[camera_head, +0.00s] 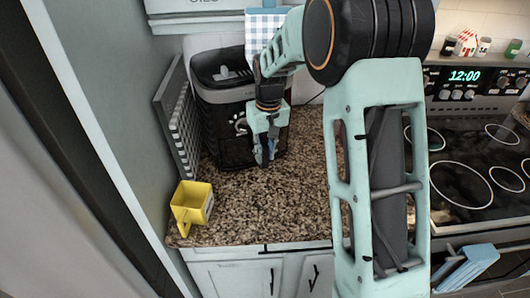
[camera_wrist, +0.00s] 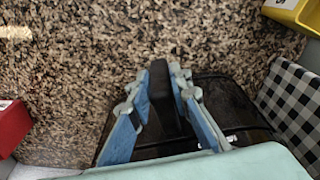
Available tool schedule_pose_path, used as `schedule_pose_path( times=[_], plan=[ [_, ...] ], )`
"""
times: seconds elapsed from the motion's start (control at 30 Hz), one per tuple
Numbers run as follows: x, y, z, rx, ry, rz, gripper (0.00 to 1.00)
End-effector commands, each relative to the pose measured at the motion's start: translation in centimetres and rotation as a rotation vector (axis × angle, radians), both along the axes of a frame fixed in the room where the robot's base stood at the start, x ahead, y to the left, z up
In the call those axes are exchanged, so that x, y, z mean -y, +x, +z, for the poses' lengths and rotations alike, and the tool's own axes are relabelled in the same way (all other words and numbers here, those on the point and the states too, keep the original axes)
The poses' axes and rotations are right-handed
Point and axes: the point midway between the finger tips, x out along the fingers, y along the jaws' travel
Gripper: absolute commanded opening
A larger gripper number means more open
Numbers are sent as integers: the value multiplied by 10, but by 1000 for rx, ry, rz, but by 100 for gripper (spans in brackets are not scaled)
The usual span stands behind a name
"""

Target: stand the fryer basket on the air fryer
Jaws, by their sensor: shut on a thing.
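The black air fryer (camera_head: 212,95) stands upright at the back left of the granite counter, against the wall. My gripper (camera_head: 265,158) points down at its front. In the wrist view my gripper (camera_wrist: 163,85) has its two blue fingers shut on a black handle (camera_wrist: 162,92), one on each side. The handle seems to belong to the fryer basket (camera_wrist: 222,100), a dark shape beneath the fingers. In the head view my gripper and arm hide most of the basket front, so I cannot tell how far it sits in the air fryer.
A yellow container (camera_head: 193,203) stands at the counter's front left. A checkered board (camera_head: 184,130) leans at the left side, close to the air fryer. A red object (camera_wrist: 12,126) shows at the wrist view's left edge. The stove (camera_head: 470,170) is right. Counter before the fryer is clear.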

Motion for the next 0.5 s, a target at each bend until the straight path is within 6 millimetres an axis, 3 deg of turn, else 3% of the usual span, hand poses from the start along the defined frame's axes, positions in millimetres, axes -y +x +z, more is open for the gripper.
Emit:
schedule_pose_path(
  times=[0.5],
  plan=[
    [0,2,-1,7,1,0,0]
  ],
)
